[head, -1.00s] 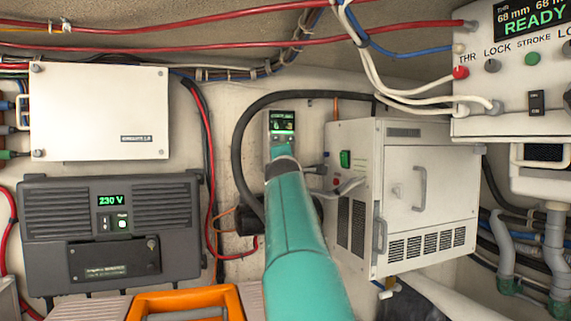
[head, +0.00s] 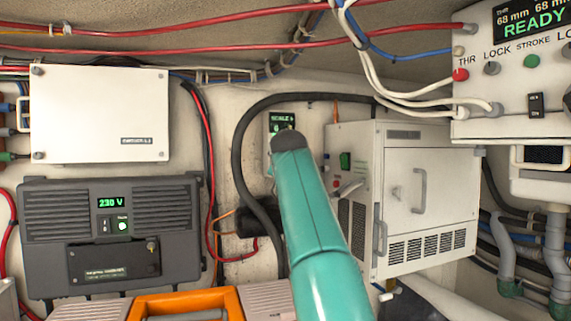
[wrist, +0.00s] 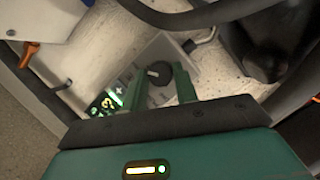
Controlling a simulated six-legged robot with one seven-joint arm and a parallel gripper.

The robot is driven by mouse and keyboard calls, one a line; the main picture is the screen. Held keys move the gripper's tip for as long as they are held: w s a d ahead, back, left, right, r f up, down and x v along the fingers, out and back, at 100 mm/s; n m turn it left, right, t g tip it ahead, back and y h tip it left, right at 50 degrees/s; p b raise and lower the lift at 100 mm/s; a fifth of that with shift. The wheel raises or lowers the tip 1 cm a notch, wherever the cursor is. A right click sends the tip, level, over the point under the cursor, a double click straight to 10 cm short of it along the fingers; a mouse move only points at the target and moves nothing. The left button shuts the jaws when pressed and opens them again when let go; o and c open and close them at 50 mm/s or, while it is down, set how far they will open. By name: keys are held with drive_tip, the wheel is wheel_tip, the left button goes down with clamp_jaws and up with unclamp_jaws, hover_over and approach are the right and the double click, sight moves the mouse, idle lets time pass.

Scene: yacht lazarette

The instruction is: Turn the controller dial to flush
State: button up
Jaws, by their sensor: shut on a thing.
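The controller is a small grey box on the back wall, with a lit green display (head: 282,121) in the head view. Its lettering seems to read "SCALE". In the wrist view the controller (wrist: 168,50) shows at an angle, with its green display (wrist: 105,102) at the lower left. The round black dial (wrist: 158,73) with a pale pointer mark sits between my gripper's two green fingers (wrist: 160,84), which are shut on it. In the head view my teal arm covers the dial and the fingers.
A thick black hose (head: 243,150) loops close around the controller. A white cabinet (head: 425,190) stands right of it. A dark inverter (head: 110,230) and white box (head: 98,112) are at left. In the wrist view, dark hoses (wrist: 205,14) pass nearby.

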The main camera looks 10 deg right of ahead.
drive_tip(key=shift+m, duration=0.3)
idle(0.4)
drive_tip(key=o, duration=1)
drive_tip(key=shift+w, duration=0.1)
drive_tip(key=v, duration=1.4)
drive_tip(key=shift+r, duration=0.15)
